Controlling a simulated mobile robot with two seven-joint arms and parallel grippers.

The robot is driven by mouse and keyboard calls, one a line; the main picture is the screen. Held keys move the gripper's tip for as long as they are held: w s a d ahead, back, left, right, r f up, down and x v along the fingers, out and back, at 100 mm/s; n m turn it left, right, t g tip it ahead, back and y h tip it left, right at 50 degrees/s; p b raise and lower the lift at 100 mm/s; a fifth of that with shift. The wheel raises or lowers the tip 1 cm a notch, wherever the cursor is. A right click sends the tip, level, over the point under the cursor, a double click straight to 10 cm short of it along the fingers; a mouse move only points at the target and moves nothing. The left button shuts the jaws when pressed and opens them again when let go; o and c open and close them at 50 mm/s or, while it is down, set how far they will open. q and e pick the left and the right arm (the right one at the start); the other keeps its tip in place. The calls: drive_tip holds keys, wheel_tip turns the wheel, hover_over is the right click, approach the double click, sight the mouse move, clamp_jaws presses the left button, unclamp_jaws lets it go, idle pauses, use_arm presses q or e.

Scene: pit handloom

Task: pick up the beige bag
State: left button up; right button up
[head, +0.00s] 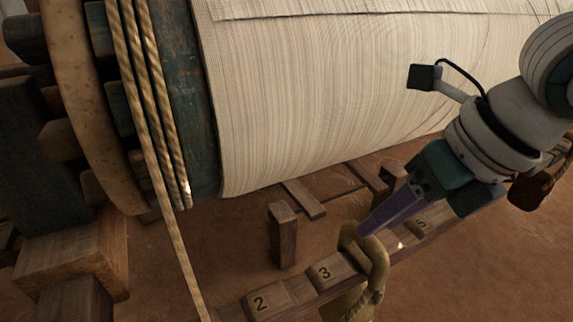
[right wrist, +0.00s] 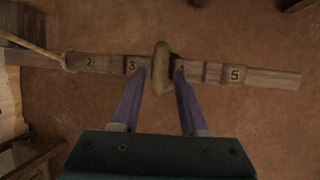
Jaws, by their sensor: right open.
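The beige bag (head: 345,303) hangs at a numbered wooden bar, its lower part cut off by the bottom edge of the head view. Its thick looped handle (head: 377,258) goes up over the bar between the 3 and the 4. In the right wrist view the handle of the beige bag (right wrist: 162,62) stands between my finger tips. My right gripper (head: 366,230) is open, with its purple fingers pointing down at the handle. In the right wrist view my right gripper (right wrist: 160,75) has one finger on each side of the handle; contact cannot be told. My left gripper is out of view.
The numbered bar (head: 292,292) runs across below the big cloth roll (head: 330,90). A taut rope (head: 165,190) comes down to it at the left. A short wooden post (head: 283,235) stands behind the bar. A dark brown pouch (head: 528,192) is at the right.

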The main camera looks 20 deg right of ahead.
drive_tip(key=b+x, duration=0.2)
drive_tip(key=x, duration=0.3)
drive_tip(key=shift+s+b, duration=0.15)
drive_tip(key=shift+b, duration=0.2)
drive_tip(key=shift+w+a+f, duration=0.15)
drive_tip(key=shift+w+f, duration=0.05)
drive_tip(key=shift+f, duration=0.05)
clamp_jaws()
idle(0.8)
drive_tip(key=shift+r, duration=0.15)
